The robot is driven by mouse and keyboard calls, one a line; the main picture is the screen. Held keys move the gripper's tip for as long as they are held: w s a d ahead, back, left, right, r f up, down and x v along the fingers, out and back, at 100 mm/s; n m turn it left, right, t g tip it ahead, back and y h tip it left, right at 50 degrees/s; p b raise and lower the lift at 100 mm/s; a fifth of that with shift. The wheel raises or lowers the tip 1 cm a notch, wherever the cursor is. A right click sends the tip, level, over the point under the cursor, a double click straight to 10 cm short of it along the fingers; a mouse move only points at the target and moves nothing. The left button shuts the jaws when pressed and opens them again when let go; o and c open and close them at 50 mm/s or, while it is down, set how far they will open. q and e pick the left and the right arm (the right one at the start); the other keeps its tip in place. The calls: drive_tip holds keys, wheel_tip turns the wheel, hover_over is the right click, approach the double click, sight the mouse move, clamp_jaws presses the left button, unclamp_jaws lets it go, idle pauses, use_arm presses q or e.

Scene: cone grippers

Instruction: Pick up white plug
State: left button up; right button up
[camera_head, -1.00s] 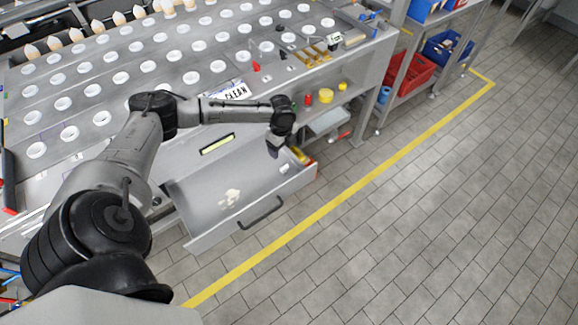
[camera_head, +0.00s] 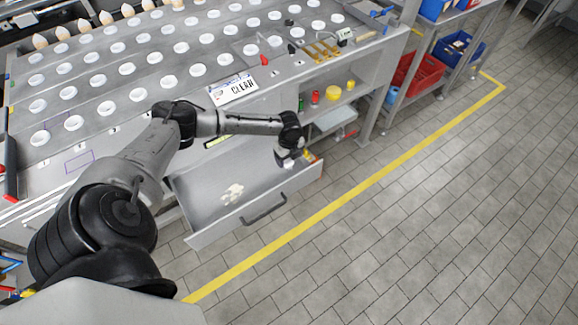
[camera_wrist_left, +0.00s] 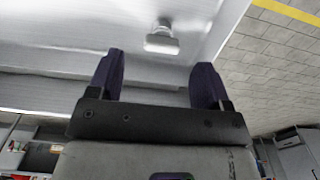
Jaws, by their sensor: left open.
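The white plug (camera_wrist_left: 162,42) lies on the metal floor of the open drawer (camera_head: 200,210). In the left wrist view it sits beyond my fingertips, roughly centred between them and apart from both. My left gripper (camera_wrist_left: 158,62) is open, with two dark fingers spread and nothing between them. In the head view the left gripper (camera_head: 287,160) is at the right end of the drawer, and it largely hides the plug there. My right gripper is in neither view.
Pale pieces (camera_head: 232,192) lie on the drawer floor, left of the gripper. The drawer handle (camera_head: 264,210) is on the front wall. Above is a workbench with rows of white round cups (camera_head: 198,70). Red and yellow items (camera_head: 333,92) stand on a shelf to the right.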

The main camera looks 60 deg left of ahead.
sight(289, 163)
use_arm(q)
wheel_tip(289, 163, down, 5)
drive_tip(key=shift+w+b, duration=0.1)
drive_tip(key=shift+b, duration=0.65)
drive_tip(key=shift+c, duration=0.3)
drive_tip(key=c, duration=0.9)
